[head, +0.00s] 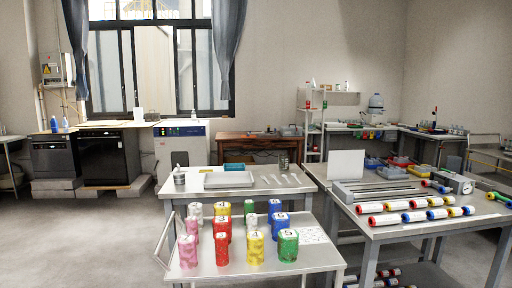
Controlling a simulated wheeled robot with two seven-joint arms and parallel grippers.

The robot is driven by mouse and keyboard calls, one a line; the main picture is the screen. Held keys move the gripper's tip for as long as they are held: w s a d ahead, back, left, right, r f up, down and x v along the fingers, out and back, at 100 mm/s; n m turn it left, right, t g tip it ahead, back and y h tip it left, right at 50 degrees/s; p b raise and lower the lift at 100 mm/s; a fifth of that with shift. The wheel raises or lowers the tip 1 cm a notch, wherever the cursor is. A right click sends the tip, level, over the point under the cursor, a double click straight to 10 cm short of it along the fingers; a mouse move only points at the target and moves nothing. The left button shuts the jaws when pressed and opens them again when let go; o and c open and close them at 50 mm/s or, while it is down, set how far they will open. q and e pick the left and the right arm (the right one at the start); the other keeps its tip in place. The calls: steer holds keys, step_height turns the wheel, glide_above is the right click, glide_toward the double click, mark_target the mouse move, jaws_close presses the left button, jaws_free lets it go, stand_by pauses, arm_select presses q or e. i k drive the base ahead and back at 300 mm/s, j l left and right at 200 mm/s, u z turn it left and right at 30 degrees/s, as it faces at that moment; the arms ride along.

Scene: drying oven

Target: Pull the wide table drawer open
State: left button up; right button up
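A brown wooden table (230,147) stands against the back wall, under and to the right of the window. Its front is partly hidden by the nearer metal table, and it is too small to make out a drawer or handle clearly. A grey metal table (212,190) stands nearer, with a tray on it; no open drawer shows on it. Neither of my grippers is in view.
A trolley (177,273) with numbered coloured canisters and a side handle stands close in front. A metal workbench (400,230) with coloured rollers is at the right. Black appliances (108,155) and a white oven-like cabinet (180,150) line the back left. Floor at left is clear.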

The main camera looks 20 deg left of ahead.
mark_target(248, 144)
steer(key=i+j+u, duration=0.15)
steer(key=j+u, duration=0.3)
steer(key=i+j+u, duration=0.25)
steer(key=u, duration=0.15)
steer(key=i+j+u, duration=0.25)
steer(key=u, duration=0.2)
steer(key=i+j+u, duration=0.7)
steer(key=i+u, duration=0.35)
steer(key=i+l+z, duration=0.1)
steer(key=i+z, duration=0.25)
steer(key=i, duration=0.15)
steer(key=i+z, duration=0.35)
steer(key=i, duration=0.15)
steer(key=i+j+z, duration=0.35)
steer(key=i, duration=0.15)
steer(key=i+l+z, duration=0.1)
steer(key=i+z, duration=0.15)
steer(key=i, duration=0.85)
steer(key=i+j+z, duration=0.2)
steer(key=i, duration=0.85)
steer(key=i+l+z, duration=0.2)
steer(key=i+z, duration=0.15)
steer(key=i, duration=0.25)
steer(key=i+z, duration=0.3)
steer(key=i, duration=0.35)
steer(key=i+j+z, duration=0.1)
steer(key=i+z, duration=0.25)
steer(key=i, duration=0.3)
steer(key=i+j+z, duration=0.35)
steer(key=i, duration=0.25)
